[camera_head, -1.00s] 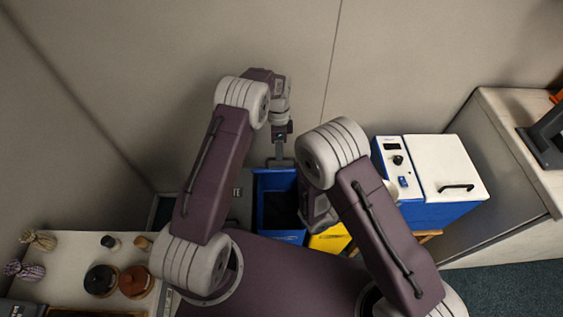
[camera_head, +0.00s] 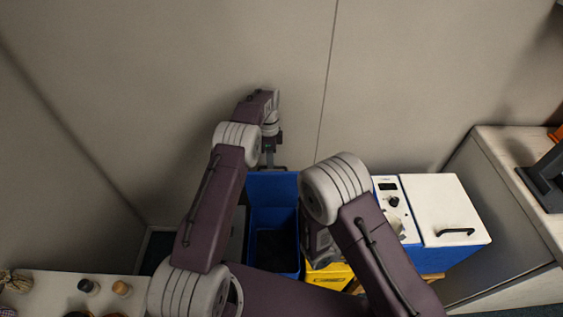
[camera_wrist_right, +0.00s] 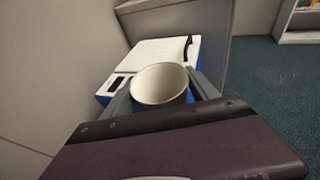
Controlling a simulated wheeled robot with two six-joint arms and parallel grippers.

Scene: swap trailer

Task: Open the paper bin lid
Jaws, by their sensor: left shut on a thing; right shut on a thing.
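The blue bin (camera_head: 273,262) stands against the back wall, open, with its dark inside showing. Its blue lid (camera_head: 272,187) is raised at the back, toward the wall. My left gripper (camera_head: 268,164) is shut on the handle at the lid's top edge. My right gripper (camera_wrist_right: 162,90) is shut on a white cup, whose open mouth (camera_wrist_right: 160,82) faces the right wrist camera. In the head view my right arm hides the cup.
A yellow bin (camera_head: 328,277) stands right of the blue one, partly behind my right arm. A blue and white box (camera_head: 440,205) with a control panel stands further right, beside a grey cabinet (camera_head: 500,215). A white counter (camera_head: 55,290) with small items is at lower left.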

